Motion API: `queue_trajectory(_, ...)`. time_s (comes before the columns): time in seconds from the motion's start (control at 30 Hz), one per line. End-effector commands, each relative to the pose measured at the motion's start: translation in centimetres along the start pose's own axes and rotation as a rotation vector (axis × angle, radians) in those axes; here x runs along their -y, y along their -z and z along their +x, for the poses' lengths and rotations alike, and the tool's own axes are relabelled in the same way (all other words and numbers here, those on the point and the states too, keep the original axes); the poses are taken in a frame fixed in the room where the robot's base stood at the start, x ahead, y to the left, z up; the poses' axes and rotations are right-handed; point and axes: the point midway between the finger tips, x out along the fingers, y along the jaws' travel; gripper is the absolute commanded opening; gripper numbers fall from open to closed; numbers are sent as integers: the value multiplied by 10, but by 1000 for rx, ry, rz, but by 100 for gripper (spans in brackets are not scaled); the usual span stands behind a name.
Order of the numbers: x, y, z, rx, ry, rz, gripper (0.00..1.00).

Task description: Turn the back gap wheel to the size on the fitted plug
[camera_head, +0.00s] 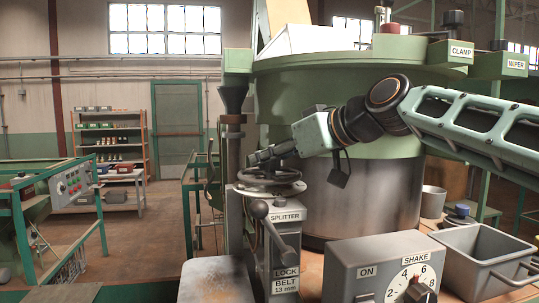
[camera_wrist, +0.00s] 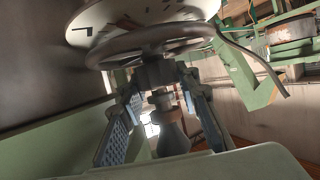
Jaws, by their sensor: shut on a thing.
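A grey handwheel (camera_head: 268,188) lies flat on top of the post labelled SPLITTER (camera_head: 285,217). It also shows at the top of the wrist view (camera_wrist: 130,43), with a pale marked dial (camera_wrist: 115,16) beyond it. My gripper (camera_head: 262,156) reaches in from the right, just above the wheel. In the wrist view my gripper (camera_wrist: 158,82) has its two fingers shut on the dark hub at the wheel's centre. The dial's marks are too cut off to read. I cannot make out a fitted plug. A plate on the post reads BELT 13 mm (camera_head: 285,285).
A ball-ended lever (camera_head: 270,228) stands on the post's front, by the LOCK label. The large green and grey drum (camera_head: 370,200) is close behind. A dial box marked SHAKE (camera_head: 375,265) and a grey bin (camera_head: 480,256) stand at right. Open floor lies left.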

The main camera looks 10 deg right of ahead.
Motion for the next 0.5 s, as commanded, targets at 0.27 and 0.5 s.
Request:
queue_trajectory(0.27, 0, -1, 0, 2, 11, -6, 5)
queue_trajectory(0.5, 0, -1, 0, 3, 10, -5, 32)
